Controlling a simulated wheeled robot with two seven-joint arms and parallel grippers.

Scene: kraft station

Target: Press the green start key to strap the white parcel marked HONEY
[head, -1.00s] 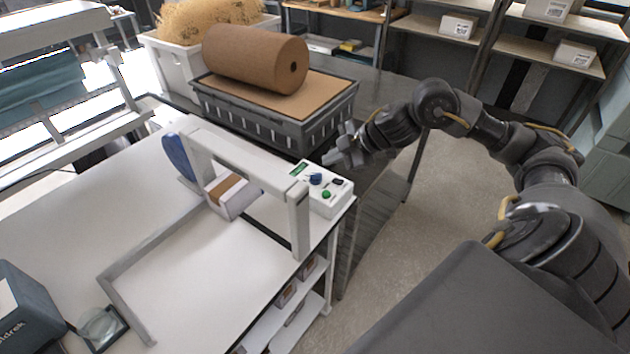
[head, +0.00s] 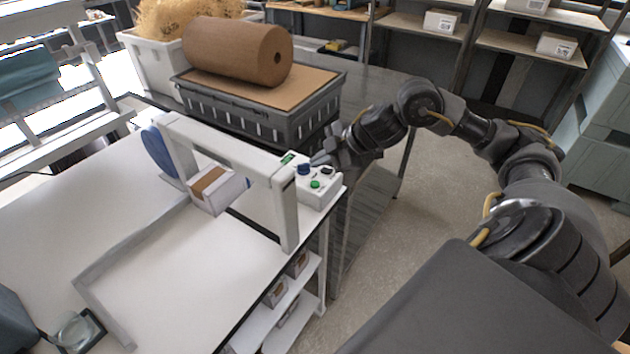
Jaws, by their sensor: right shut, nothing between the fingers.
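The green start key (head: 315,184) is a round button on the white control box (head: 318,197) at the right end of the strapping machine's arch (head: 222,147). A blue knob (head: 303,169) and a small dark part sit behind it on the box. A white parcel (head: 220,190) with a brown band on top lies under the arch; no HONEY marking is readable. My right gripper (head: 316,160) is shut and empty, just behind the control box, with its fingertips close to the blue knob. I cannot tell whether it touches the box. My left gripper is not in view.
A dark crate (head: 262,122) with a brown paper roll (head: 238,52) stands behind the machine. An L-shaped rail (head: 125,262) lies on the white table (head: 190,282). Small boxes sit on shelves below. Open floor (head: 425,235) lies right of the bench.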

